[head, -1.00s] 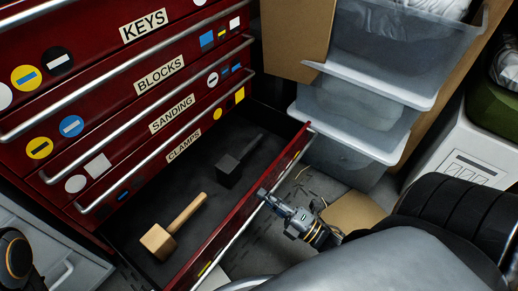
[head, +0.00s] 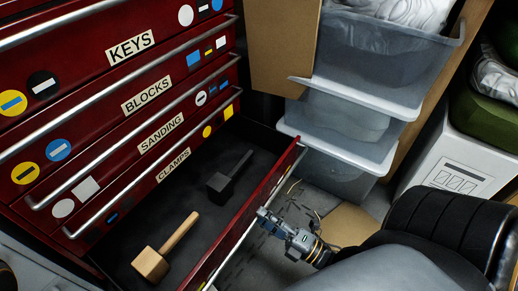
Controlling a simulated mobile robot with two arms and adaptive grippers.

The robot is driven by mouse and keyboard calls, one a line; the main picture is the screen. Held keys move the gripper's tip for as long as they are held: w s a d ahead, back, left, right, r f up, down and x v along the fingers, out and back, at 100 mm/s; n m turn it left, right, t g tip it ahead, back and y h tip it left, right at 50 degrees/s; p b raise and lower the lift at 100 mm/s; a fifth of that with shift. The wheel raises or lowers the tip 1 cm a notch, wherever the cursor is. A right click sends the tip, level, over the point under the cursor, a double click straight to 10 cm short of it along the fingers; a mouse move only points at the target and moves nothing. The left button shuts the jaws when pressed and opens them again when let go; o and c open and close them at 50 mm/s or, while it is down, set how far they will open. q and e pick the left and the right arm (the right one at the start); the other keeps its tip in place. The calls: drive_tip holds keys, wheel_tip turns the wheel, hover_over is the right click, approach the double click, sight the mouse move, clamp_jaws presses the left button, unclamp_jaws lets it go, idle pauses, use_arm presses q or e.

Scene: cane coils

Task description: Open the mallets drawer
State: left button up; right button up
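The open bottom drawer (head: 190,225) of the red tool chest sticks out towards the lower right. A wooden mallet (head: 152,264) and a black mallet (head: 221,185) lie apart on its dark floor. The drawer's own label is not visible. My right gripper (head: 264,217) is at the drawer front's metal bar handle (head: 236,244), with its fingertips at the bar. Whether the fingers are closed around the bar is too small to tell.
Above are shut drawers labelled KEYS, BLOCKS, SANDING and CLAMPS (head: 173,165). Stacked clear plastic bins (head: 345,145) and a cardboard box (head: 290,45) stand behind the drawer's right end. A flat cardboard piece (head: 348,222) and a loose cable lie on the floor near my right gripper. A white box (head: 455,160) stands right.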

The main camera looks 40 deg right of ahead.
drive_tip(key=v, duration=0.9)
drive_tip(key=shift+s, duration=0.35)
drive_tip(key=shift+f, duration=0.1)
